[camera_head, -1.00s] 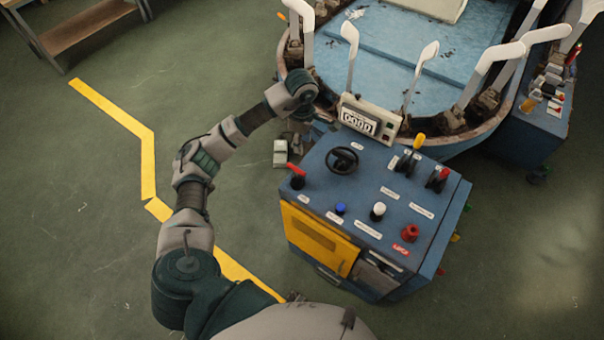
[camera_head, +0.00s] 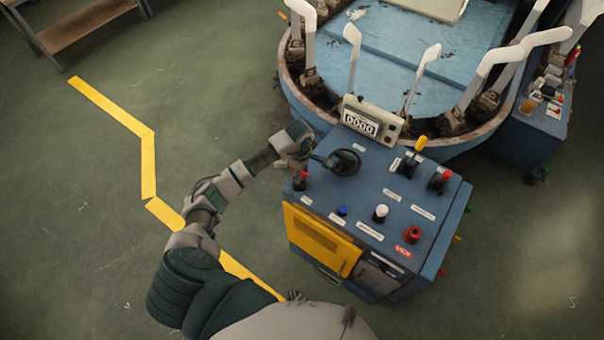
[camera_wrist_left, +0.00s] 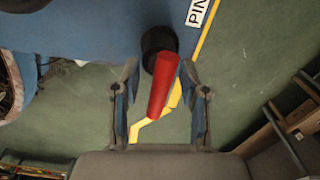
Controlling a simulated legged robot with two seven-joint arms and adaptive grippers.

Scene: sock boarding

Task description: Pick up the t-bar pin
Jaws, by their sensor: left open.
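The t-bar pin is a red handle (camera_wrist_left: 163,88) on a round black base (camera_wrist_left: 158,45), at the edge of the blue control box by a label reading "PIN". In the head view the t-bar pin (camera_head: 300,181) stands at the box's left corner, partly covered by my arm. My left gripper (camera_wrist_left: 160,78) is open, with one finger on each side of the red handle. The handle lies between the fingers, and I see a gap on both sides. In the head view my left gripper (camera_head: 303,162) is over that corner. My right gripper is not in view.
The control box (camera_head: 375,205) also bears a black handwheel (camera_head: 346,162), a blue button (camera_head: 342,210), a white knob (camera_head: 380,213), a red knob (camera_head: 412,234) and levers. A counter display (camera_head: 360,122) stands behind. The round machine (camera_head: 390,60) with white boards is beyond.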

